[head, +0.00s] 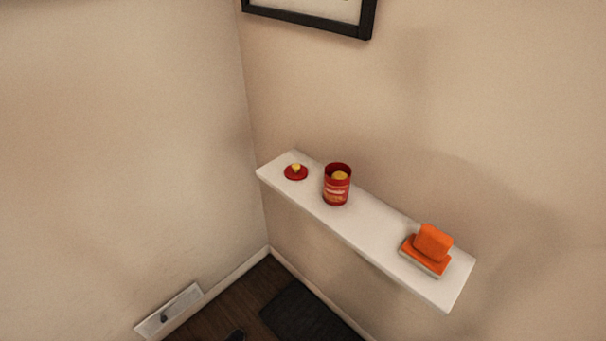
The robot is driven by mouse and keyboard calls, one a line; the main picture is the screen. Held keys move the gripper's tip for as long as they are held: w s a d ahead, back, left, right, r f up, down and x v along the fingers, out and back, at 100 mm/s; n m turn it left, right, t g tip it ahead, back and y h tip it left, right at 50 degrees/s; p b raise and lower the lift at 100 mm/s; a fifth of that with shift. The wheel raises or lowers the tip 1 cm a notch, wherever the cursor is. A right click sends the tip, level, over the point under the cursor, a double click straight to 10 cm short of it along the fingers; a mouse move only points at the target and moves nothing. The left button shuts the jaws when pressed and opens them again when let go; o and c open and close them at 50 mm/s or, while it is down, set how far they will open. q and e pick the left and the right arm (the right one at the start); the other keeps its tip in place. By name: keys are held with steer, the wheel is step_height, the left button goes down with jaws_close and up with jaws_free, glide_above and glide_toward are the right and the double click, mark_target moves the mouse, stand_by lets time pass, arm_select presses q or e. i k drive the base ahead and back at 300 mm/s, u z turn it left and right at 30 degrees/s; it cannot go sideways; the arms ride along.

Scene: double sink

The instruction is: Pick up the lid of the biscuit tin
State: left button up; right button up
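The lid (296,173) is a small red disc with a yellow knob on top. It lies on the white wall shelf (380,231), near the shelf's left end. The biscuit tin (337,188) is a red cylinder with a pale label, standing upright just right of the lid and apart from it. The tin is open at the top and something yellow shows inside. Neither of my grippers shows in the head view.
An orange block on an orange and grey base (428,250) stands near the shelf's right end. The shelf between it and the tin is clear. A dark framed picture (370,22) hangs above. A dark mat (308,312) lies on the wooden floor below.

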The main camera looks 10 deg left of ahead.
mark_target(295, 172)
steer(key=z, duration=2.7)
steer(key=k, duration=1.25)
steer(key=u, duration=1.4)
